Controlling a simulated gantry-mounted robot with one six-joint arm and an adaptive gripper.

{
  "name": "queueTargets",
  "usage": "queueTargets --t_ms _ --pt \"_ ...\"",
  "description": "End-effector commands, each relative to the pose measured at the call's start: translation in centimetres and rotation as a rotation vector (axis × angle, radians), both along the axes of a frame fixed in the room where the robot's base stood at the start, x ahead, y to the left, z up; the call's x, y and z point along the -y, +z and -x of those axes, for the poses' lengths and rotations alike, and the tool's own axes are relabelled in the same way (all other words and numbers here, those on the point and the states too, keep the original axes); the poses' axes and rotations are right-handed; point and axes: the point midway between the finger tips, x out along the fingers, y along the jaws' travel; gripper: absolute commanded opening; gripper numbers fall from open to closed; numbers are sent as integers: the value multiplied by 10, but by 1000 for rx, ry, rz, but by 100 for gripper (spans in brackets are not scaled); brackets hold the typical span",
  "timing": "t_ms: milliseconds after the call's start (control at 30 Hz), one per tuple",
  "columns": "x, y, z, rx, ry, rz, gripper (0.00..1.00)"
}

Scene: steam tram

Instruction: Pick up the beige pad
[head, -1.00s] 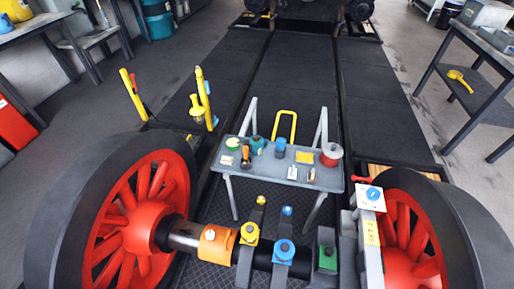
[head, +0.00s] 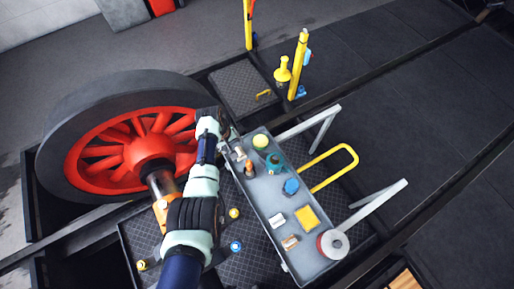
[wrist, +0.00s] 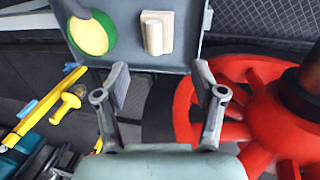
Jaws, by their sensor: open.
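The beige pad (wrist: 155,33) is a small cream block with a raised bar, lying flat on the grey tray table (wrist: 190,57) near its edge in the wrist view. In the head view the pad (head: 240,153) is small and partly beside my gripper (head: 231,138) at the table's upper left end. My gripper (wrist: 161,78) is open and empty. Its two fingers stand apart, just short of the table edge in the wrist picture, with the pad lying beyond the gap between them. They do not appear to touch it.
A yellow-and-green round tin (wrist: 92,33) lies left of the pad. An orange-handled tool (head: 249,169), teal bottle (head: 274,162), yellow pad (head: 307,217) and red-and-white spool (head: 333,244) share the table. A red-spoked wheel (head: 130,150) stands close to my arm.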

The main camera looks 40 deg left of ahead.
Motion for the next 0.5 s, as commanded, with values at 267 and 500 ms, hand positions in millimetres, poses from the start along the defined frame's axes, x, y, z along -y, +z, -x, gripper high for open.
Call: queueTargets --t_ms 267,500 --pt "3 -24 -4 1 -4 0 69" --pt "10 -66 -4 0 -6 0 69"
